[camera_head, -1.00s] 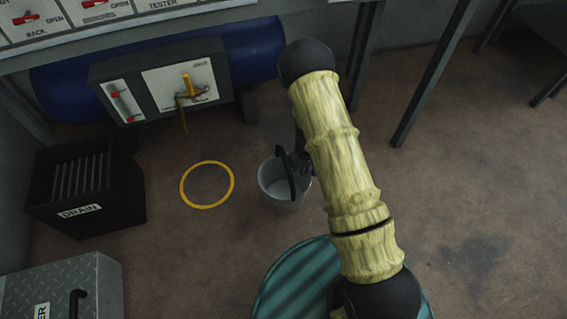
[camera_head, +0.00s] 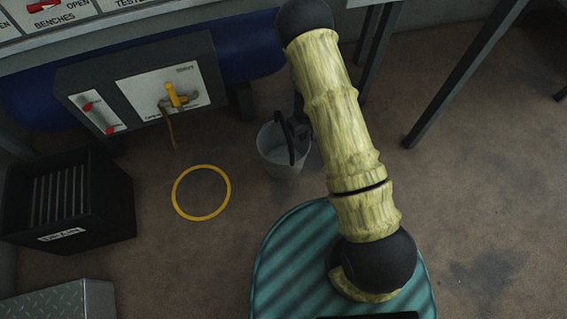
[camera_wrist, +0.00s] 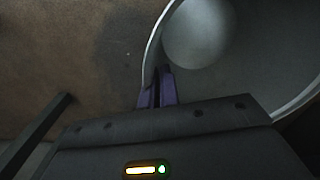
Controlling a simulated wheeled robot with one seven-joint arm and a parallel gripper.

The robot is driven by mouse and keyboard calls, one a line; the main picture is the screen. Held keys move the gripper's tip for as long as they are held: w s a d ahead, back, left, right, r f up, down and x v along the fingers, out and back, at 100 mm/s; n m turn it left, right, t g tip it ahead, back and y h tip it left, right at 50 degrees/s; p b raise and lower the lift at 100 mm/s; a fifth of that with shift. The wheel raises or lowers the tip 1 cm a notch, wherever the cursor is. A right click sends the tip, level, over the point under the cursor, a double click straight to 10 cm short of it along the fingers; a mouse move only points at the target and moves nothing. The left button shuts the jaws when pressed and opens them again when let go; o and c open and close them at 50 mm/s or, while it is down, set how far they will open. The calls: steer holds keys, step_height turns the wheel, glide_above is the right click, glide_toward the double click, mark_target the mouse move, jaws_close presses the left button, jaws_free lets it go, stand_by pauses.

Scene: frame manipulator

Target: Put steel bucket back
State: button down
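The grey steel bucket (camera_head: 283,160) is right of the yellow floor ring (camera_head: 176,203) and outside it, upright or nearly so. My gripper (camera_head: 297,132) is at the bucket's upper right side. In the wrist view, its purple fingers (camera_wrist: 157,87) are close together at the bucket's rim (camera_wrist: 152,48) and appear closed on it. The inside of the bucket (camera_wrist: 200,35) shows a pale round area; I cannot tell what it holds. I cannot tell whether its base touches the floor.
A panel with a yellow tap (camera_head: 177,97) stands behind the ring. A black drain box (camera_head: 110,215) is at the left, with a metal box (camera_head: 60,303) below it. A table leg (camera_head: 455,85) stands at the right. The floor around the ring is clear.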

steer(key=shift+w, duration=0.25)
